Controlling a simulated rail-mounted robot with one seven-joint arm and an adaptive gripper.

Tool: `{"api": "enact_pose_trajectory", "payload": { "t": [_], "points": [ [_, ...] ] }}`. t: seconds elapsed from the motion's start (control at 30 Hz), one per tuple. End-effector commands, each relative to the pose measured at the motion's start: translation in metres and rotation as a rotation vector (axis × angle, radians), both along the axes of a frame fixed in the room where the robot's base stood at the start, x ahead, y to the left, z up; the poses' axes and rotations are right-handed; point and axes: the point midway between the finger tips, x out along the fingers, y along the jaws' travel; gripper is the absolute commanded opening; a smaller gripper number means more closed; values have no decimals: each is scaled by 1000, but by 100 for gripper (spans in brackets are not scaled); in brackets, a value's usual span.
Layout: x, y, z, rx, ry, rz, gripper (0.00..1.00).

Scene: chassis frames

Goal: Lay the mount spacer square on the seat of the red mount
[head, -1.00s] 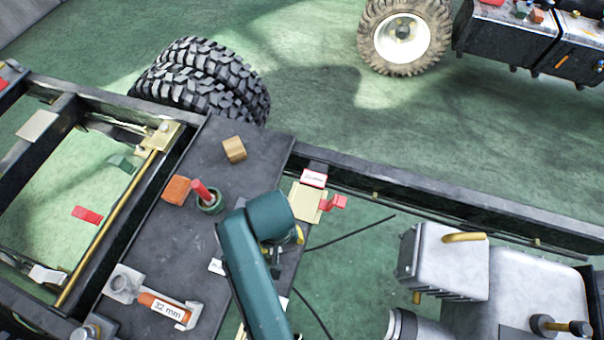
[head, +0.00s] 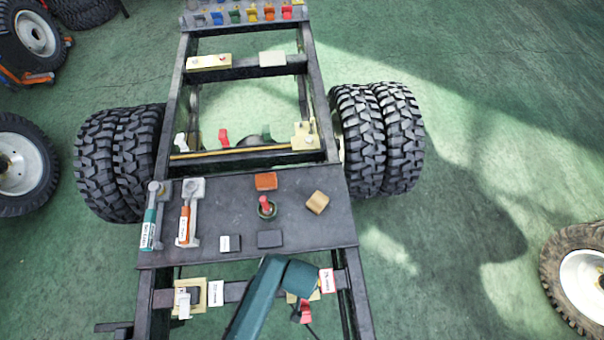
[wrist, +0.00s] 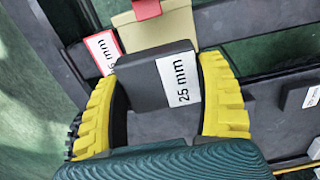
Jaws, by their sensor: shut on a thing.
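My gripper (wrist: 163,84) shows in the wrist view, its two yellow fingers shut on a dark grey mount spacer (wrist: 140,82) labelled "25 mm". The red mount's pale beige seat (wrist: 165,30) lies just beyond the spacer, which covers its near part in the picture; I cannot tell whether they touch. The mount's red part (wrist: 147,8) is at the top edge. In the head view the red mount (head: 305,313) is at the lower middle, partly behind my teal arm. My gripper and the held spacer are hidden there.
A red-edged tag (head: 327,280) stands beside the red mount. Another beige mount (head: 182,285) is at left.

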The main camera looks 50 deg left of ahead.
Motion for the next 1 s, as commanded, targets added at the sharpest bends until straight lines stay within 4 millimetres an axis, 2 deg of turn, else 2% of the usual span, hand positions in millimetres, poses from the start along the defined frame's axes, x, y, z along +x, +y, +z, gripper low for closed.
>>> {"api": "enact_pose_trajectory", "payload": {
  "t": [0.27, 0.63, 1.0],
  "points": [
    [-2, 0, -14, 0, -1, 15, 33],
    [-2, 0, -48, 0, -1, 12, 33],
    [-2, 0, -57, 0, 0, 12, 33]
  ]
}}
